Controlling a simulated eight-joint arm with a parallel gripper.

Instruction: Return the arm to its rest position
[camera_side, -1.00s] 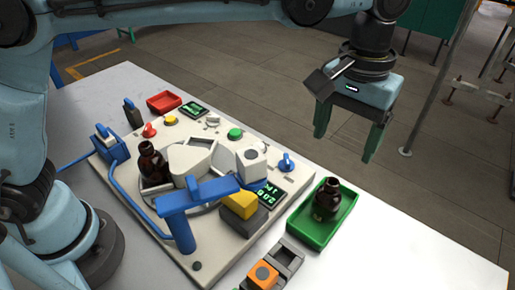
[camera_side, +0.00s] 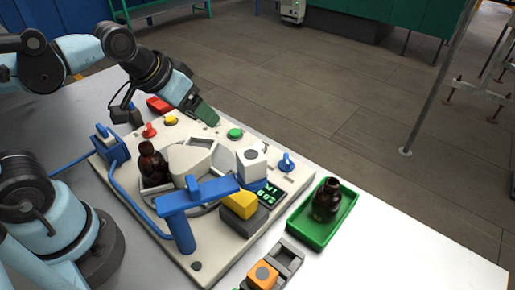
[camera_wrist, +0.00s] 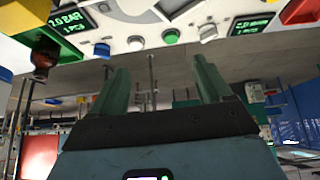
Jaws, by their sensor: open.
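My gripper (camera_side: 204,116) is above the back part of the cream machine panel in the side view, tilted sideways with its green fingers pointing right and down. In the wrist view its two green fingers (camera_wrist: 162,85) are spread apart with nothing between them. One amber bottle (camera_side: 326,200) stands in the green tray (camera_side: 342,228) at the right. It also shows at the left of the wrist view (camera_wrist: 45,58). Another amber bottle (camera_side: 152,165) sits in the machine (camera_side: 205,262) at its left side.
A blue handle frame (camera_side: 183,228) rises at the front of the machine. A blue clamp (camera_side: 110,148) stands at the left and a red tray (camera_side: 158,103) behind. An orange block (camera_side: 263,275) lies in a grey holder at the front. The table's right end (camera_side: 420,255) is clear.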

